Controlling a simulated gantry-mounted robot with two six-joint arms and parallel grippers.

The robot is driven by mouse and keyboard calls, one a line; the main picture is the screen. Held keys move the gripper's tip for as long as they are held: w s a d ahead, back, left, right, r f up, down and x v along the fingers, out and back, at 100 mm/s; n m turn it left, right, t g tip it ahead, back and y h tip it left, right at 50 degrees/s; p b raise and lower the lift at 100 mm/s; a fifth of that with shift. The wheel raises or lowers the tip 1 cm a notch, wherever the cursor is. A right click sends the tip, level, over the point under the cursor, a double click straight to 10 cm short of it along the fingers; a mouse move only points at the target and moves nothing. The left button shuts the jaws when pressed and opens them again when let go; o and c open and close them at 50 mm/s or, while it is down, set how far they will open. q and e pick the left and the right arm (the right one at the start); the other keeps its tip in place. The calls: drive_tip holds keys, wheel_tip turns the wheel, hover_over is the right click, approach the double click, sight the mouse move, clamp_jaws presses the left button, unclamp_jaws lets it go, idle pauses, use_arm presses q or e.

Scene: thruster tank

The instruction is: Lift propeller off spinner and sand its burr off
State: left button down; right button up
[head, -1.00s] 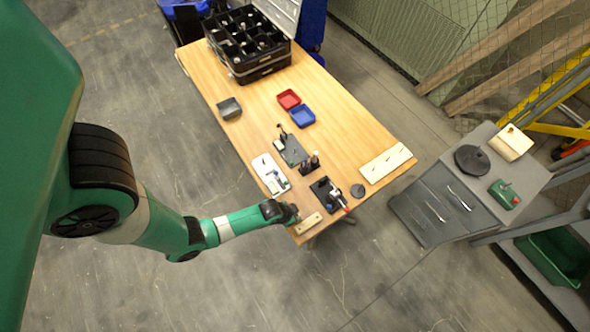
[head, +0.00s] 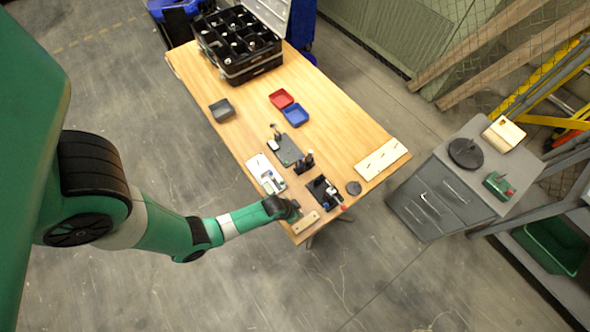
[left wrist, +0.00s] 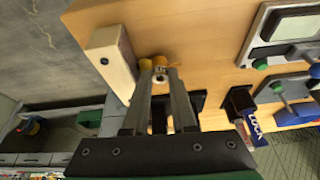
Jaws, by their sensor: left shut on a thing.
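My left gripper (head: 295,208) is at the near end of the wooden table, beside a pale wooden block (head: 306,222). In the left wrist view my left gripper (left wrist: 160,74) is shut on a small orange-yellow part with a metallic centre, which looks like the propeller (left wrist: 159,62). The pale block (left wrist: 112,58) lies just left of the fingertips there. The fingers hide part of the held piece, and its burr is too small to make out. I cannot pick out the spinner with certainty. My right gripper is not in view.
A black fixture (head: 323,189) and a white tray (head: 265,174) stand near the gripper on the table (head: 250,110). Red (head: 281,98) and blue (head: 295,115) bins, a grey bin (head: 222,109) and a black divided case (head: 240,68) stand farther back. A grey cabinet (head: 437,195) is at right.

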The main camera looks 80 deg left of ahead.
use_arm(q)
drive_tip(key=shift+w+a, duration=0.1)
drive_tip(key=shift+w, duration=0.15)
drive_tip(key=shift+w, duration=0.15)
drive_tip(key=shift+w+a, duration=0.25)
drive_tip(key=shift+w, duration=0.2)
drive_tip(key=shift+s, duration=0.1)
drive_tip(key=shift+s+d, duration=0.3)
drive_tip(key=shift+s, duration=0.25)
drive_tip(key=shift+s+d+p, duration=0.25)
drive_tip(key=shift+s+p, duration=0.2)
drive_tip(key=shift+s, duration=0.15)
drive_tip(key=shift+s, duration=0.15)
